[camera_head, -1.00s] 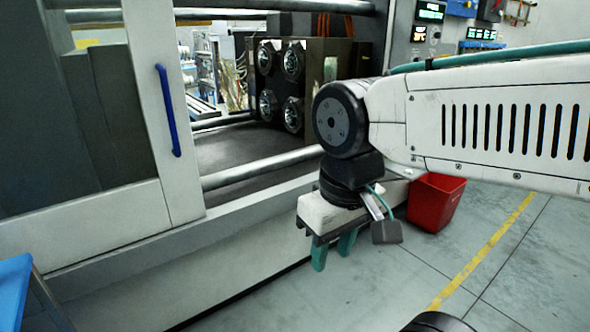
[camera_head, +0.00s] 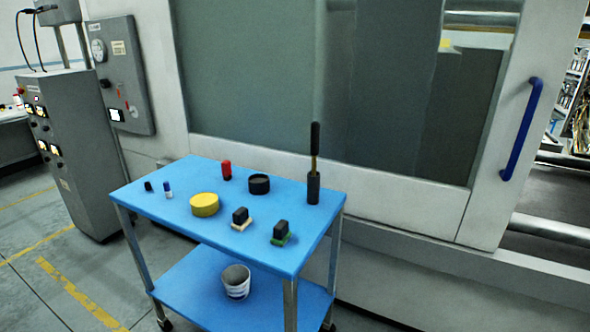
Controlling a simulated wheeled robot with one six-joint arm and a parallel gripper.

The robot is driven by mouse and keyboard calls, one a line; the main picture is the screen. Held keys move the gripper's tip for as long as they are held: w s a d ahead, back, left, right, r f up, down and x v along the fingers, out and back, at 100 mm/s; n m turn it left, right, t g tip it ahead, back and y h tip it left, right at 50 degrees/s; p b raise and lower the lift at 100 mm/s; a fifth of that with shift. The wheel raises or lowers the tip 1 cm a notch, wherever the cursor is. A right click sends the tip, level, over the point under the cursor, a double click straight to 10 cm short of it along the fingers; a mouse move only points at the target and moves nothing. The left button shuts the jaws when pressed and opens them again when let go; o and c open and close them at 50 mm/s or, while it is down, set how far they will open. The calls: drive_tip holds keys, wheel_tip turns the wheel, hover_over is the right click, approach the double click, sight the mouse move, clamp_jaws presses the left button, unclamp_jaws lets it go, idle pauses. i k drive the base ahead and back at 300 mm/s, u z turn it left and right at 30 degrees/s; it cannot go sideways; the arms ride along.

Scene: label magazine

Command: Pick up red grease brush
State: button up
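A small upright red object with a darker lower part (camera_head: 226,170) stands near the back edge of the blue cart top. It is the only red thing on the cart and fits the red grease brush, though bristles are too small to make out. It stands to the left of a black round tin (camera_head: 259,184) and behind a yellow round tin (camera_head: 204,205). My gripper is not in view now.
The blue cart (camera_head: 172,219) also holds a tall black-handled tool in a dark holder (camera_head: 313,187), two small black blocks on pale and green bases (camera_head: 240,218) (camera_head: 281,231), and two small bottles at left. A bucket (camera_head: 236,283) sits below. The machine (camera_head: 400,212) stands close behind.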

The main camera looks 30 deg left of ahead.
sight(226, 171)
drive_tip(key=u, duration=1.75)
drive_tip(key=i, duration=0.15)
drive_tip(key=u, duration=0.4)
drive_tip(key=k, duration=1.35)
drive_tip(key=u, duration=0.85)
drive_tip(key=i, duration=3.2)
drive_tip(key=z, duration=0.85)
drive_tip(key=i, duration=0.95)
drive_tip(key=z, duration=1.5)
drive_tip(key=i, duration=0.75)
drive_tip(key=z, duration=0.6)
